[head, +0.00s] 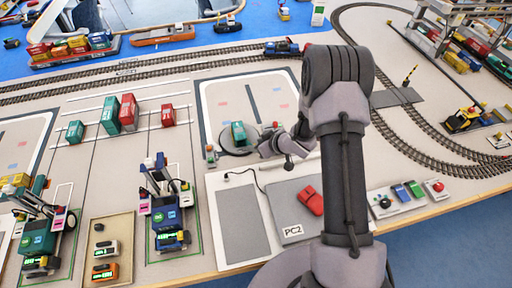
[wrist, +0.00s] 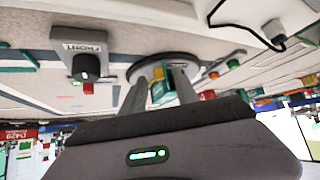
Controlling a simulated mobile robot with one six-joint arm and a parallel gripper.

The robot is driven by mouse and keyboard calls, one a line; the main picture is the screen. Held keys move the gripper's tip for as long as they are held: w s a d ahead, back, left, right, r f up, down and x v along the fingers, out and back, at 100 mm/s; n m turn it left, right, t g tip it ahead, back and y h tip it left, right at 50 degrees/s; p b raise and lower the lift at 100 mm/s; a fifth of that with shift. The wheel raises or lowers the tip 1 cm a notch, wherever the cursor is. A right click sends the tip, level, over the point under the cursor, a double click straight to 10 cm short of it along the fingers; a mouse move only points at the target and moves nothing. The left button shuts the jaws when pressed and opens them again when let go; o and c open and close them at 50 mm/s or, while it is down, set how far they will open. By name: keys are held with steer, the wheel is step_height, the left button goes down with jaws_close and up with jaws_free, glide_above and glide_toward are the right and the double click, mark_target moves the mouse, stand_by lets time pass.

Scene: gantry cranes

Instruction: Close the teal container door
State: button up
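A small teal container (head: 238,132) stands on a dark round plate (head: 233,151) in the middle of the head view. In the wrist view, part of the teal container (wrist: 161,92) shows between and beyond my fingers. My gripper (head: 265,146) is just right of the container in the head view, pointing towards it. In the wrist view, my gripper's fingers (wrist: 162,80) are apart with nothing clearly held between them. The door of the container is too small and partly hidden, so I cannot tell how far it stands open.
A box marked FRONT with a black knob (wrist: 88,66) is close to my gripper in the wrist view. A signal post (head: 211,154) stands left of the round plate. Red and green containers (head: 129,112) are farther left. A red car (head: 310,200) sits on the pad in front.

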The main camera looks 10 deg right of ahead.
steer(key=shift+w+a+f, duration=0.2)
steer(key=shift+w+f, duration=0.1)
